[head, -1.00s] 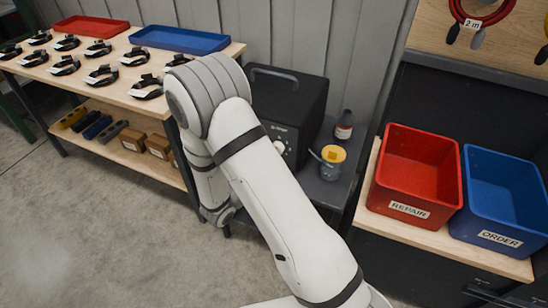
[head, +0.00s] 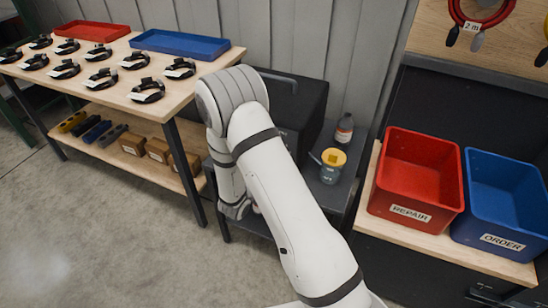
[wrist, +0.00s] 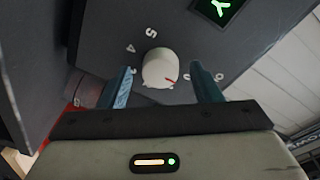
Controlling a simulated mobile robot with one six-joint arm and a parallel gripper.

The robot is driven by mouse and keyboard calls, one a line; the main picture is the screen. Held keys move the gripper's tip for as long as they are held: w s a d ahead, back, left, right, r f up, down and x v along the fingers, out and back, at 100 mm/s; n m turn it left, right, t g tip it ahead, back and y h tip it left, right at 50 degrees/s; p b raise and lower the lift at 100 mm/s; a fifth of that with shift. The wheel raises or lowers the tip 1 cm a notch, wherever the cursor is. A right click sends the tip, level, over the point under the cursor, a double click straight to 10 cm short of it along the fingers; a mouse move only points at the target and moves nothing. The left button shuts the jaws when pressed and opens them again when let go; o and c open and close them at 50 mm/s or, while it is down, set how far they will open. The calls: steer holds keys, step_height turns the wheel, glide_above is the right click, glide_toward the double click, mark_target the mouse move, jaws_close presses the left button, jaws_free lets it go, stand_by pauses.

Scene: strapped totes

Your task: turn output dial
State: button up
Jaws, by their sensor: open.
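The output dial (wrist: 160,69) is a round white knob with a red pointer mark, on the dark front panel (wrist: 110,25) of a machine. In the wrist view, printed numbers ring the dial, and the red mark lies at its right side. My gripper (wrist: 165,88) is open, with one blue finger on each side of the dial and a gap to it on both sides. In the head view my arm hides the dial and most of the machine's front; the machine's dark top (head: 298,100) shows behind the arm.
A green lit display (wrist: 218,8) sits beside the dial. A yellow-topped jar (head: 333,166) and a dark bottle (head: 344,130) stand right of the machine. Red (head: 418,165) and blue (head: 505,195) bins stand further right. A bench (head: 110,85) with several strap pieces is at left.

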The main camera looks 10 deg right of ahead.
steer(key=shift+c, duration=0.4)
steer(key=c, duration=0.9)
